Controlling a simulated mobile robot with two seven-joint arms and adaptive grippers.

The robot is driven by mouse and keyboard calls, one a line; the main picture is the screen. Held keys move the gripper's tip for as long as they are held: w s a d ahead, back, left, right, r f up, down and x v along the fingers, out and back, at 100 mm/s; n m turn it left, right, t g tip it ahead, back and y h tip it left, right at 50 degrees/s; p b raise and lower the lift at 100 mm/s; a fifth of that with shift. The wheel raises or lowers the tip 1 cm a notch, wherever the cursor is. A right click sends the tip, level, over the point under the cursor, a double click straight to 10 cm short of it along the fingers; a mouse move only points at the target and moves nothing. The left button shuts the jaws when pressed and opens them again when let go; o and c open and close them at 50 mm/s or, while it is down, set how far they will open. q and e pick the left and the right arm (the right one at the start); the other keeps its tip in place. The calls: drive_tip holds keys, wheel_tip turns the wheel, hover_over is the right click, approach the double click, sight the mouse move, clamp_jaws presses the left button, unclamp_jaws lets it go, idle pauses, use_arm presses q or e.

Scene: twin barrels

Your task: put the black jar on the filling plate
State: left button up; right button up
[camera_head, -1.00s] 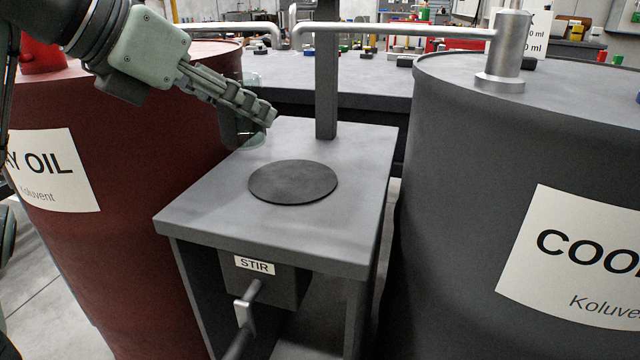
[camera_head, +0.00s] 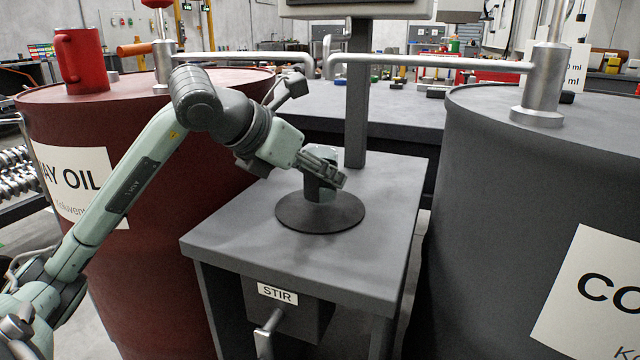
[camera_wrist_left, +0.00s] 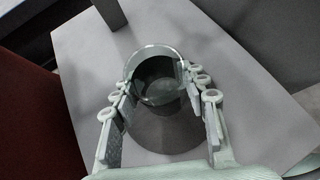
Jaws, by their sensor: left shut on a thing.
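The jar (camera_head: 320,192), a glass vessel with a dark band, is over the round dark filling plate (camera_head: 293,218) on the grey stand. It looks upright. I cannot tell whether its base touches the plate. My left gripper (camera_head: 328,172) is shut on the jar from the left and hides part of it. In the left wrist view the jar's round open rim (camera_wrist_left: 150,50) lies between the two fingers, with the dark plate (camera_wrist_left: 165,132) beneath. My right gripper is not in view.
A red oil barrel (camera_head: 200,250) stands left of the stand, with a red mug (camera_head: 82,60) on top. A grey barrel (camera_head: 480,200) stands right. Metal pipes (camera_head: 430,61) and a post (camera_head: 357,110) are behind the plate. The stand's front top (camera_head: 300,262) is clear.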

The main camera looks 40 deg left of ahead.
use_arm(q)
drive_tip(key=shift+f, duration=0.65)
drive_tip(key=shift+f, duration=0.1)
drive_tip(key=shift+f+b, duration=0.2)
drive_tip(key=shift+b, duration=0.15)
drive_tip(key=o, duration=1.3)
drive_tip(key=shift+r, duration=0.1)
drive_tip(key=shift+r, duration=0.1)
drive_tip(key=shift+r+p, duration=0.25)
drive_tip(key=shift+p, duration=0.25)
drive_tip(key=v, duration=1.2)
drive_tip(key=shift+f, duration=0.15)
